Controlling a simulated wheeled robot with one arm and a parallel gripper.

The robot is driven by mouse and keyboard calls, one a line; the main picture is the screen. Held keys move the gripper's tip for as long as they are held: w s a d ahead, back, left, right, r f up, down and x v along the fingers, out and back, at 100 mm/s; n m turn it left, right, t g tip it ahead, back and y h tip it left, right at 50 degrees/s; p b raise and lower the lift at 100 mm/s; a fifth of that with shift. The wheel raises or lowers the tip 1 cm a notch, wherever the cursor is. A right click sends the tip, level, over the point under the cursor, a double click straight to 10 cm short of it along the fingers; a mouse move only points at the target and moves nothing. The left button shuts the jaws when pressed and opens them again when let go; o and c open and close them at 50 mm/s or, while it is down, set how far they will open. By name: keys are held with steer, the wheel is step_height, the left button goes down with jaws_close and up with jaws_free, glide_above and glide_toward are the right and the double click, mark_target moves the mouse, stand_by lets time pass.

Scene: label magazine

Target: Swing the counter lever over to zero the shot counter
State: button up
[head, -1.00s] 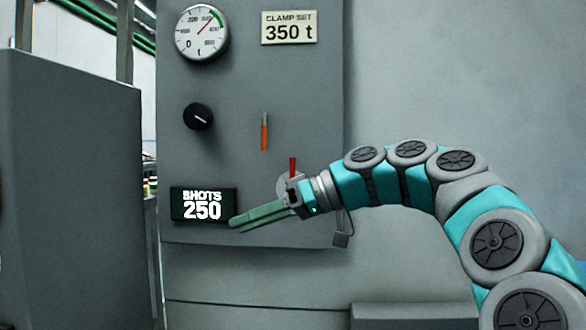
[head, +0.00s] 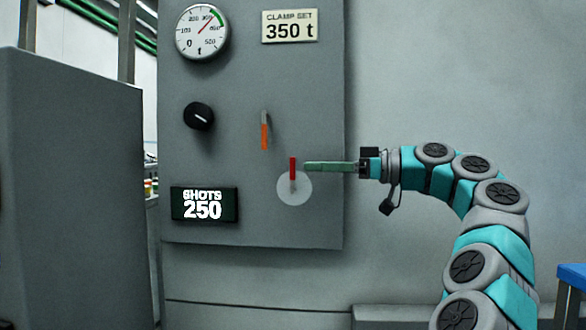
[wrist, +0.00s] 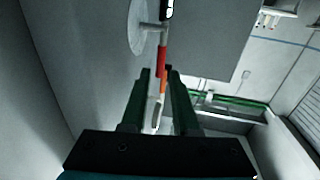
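The shot counter display (head: 204,204) reads "SHOTS 250" on the grey panel. To its right, a red lever (head: 293,168) stands upright on a pale round disc (head: 294,190). In the wrist view the red lever (wrist: 162,58) and disc (wrist: 138,25) show at the top. My gripper (head: 308,166) points left, its fingertips just right of the red lever in the head view. In the wrist view my gripper (wrist: 159,72) has its fingers apart, with nothing held. Whether a finger touches the lever cannot be told.
An orange-and-grey lever (head: 264,130) sits above and left of the red one. A black knob (head: 198,116), a gauge (head: 202,32) and a "CLAMP SET 350 t" plate (head: 290,26) are on the panel. A grey cabinet (head: 70,190) stands at left; a blue-topped stand (head: 572,276) is at right.

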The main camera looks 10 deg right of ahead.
mark_target(293, 166)
steer(key=x, duration=0.5)
steer(key=shift+w+a, duration=0.2)
steer(key=shift+a, duration=0.15)
jaws_close()
stand_by(1.1)
